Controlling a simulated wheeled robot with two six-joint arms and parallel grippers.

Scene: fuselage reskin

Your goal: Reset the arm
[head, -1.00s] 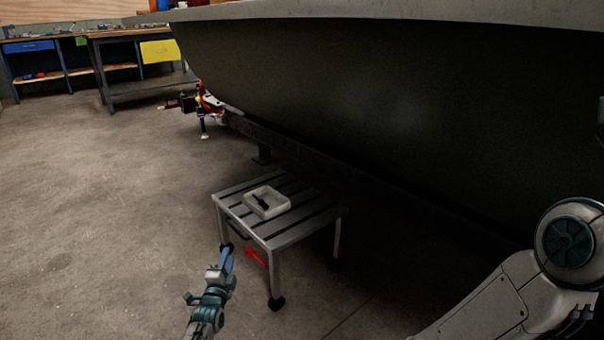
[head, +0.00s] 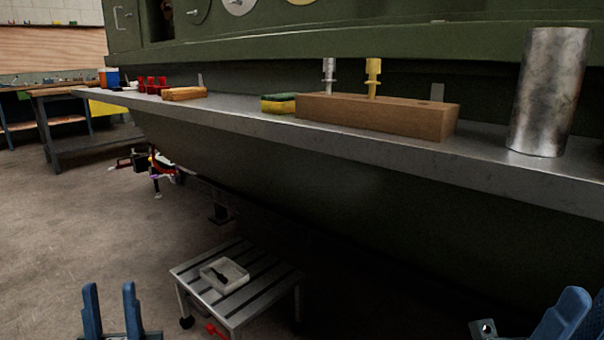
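My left gripper (head: 109,288) is in the bottom left corner of the head view. Its two blue fingers point up and stand apart, with nothing between them. It shows left of the small slatted table, over the floor. My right gripper (head: 562,318) is at the bottom right, partly cut off by the frame edge. A blue finger shows there, but the gap between its fingers is not clear. No object is seen in it.
A grey ledge (head: 390,158) along the green fuselage holds a wooden block (head: 375,116) with two upright tools, a sponge (head: 278,103) and a metal cylinder (head: 550,92). Below stands a low slatted table (head: 255,297) with a white tray (head: 236,268). The floor at left is clear.

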